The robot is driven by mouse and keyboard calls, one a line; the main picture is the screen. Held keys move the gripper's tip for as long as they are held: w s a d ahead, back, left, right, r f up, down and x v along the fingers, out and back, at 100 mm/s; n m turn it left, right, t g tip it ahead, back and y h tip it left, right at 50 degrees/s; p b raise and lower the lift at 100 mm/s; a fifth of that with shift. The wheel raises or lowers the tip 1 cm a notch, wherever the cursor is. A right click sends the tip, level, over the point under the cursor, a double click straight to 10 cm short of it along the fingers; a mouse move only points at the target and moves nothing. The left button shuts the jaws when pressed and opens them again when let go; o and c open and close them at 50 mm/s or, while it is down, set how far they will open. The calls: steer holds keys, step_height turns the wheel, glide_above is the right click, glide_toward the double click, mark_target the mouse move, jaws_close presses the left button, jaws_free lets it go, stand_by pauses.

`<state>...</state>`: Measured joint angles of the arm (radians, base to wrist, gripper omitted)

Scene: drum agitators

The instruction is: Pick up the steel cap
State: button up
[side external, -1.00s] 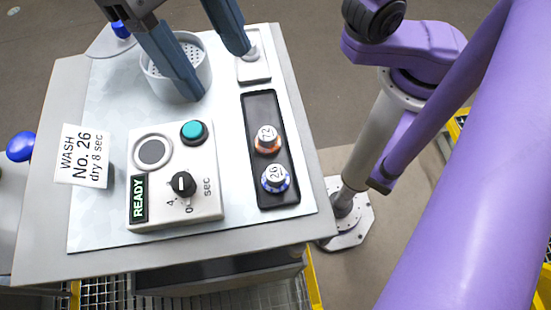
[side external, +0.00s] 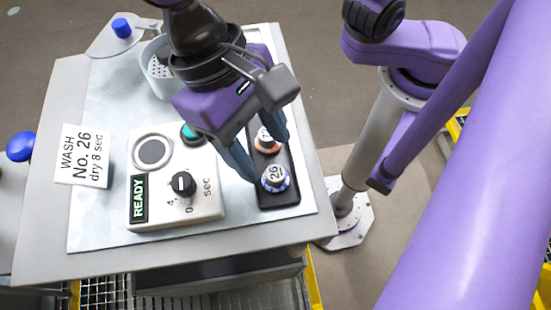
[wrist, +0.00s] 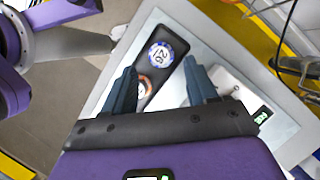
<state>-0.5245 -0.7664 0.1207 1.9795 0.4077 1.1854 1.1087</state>
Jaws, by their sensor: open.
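My gripper (side external: 270,160) is open and empty, its two dark blue fingers pointing down over the black tray (side external: 279,200). The cap marked 26 (side external: 275,178) and the cap marked 72 (side external: 266,140) are in that tray, close to the fingertips. In the wrist view, the cap marked 26 (wrist: 160,54) shows between and beyond the fingers, and the orange-rimmed cap (wrist: 143,85) is partly hidden beside the left finger. The steel cap is not visible now; its pale plate at the back right of the table is hidden behind my wrist.
A grey control box (side external: 203,203) with a black dial, a teal button and a READY display stands left of the tray. A white card (side external: 84,155) reads WASH No. 26, dry 8 sec. A perforated white cup (side external: 152,65) stands behind, partly covered by my arm.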

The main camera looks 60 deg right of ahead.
mark_target(277, 174)
steer(key=shift+x, duration=2.25)
steer(key=shift+s+r, duration=0.1)
steer(key=shift+s, duration=0.05)
jaws_close()
steer(key=shift+r, duration=0.15)
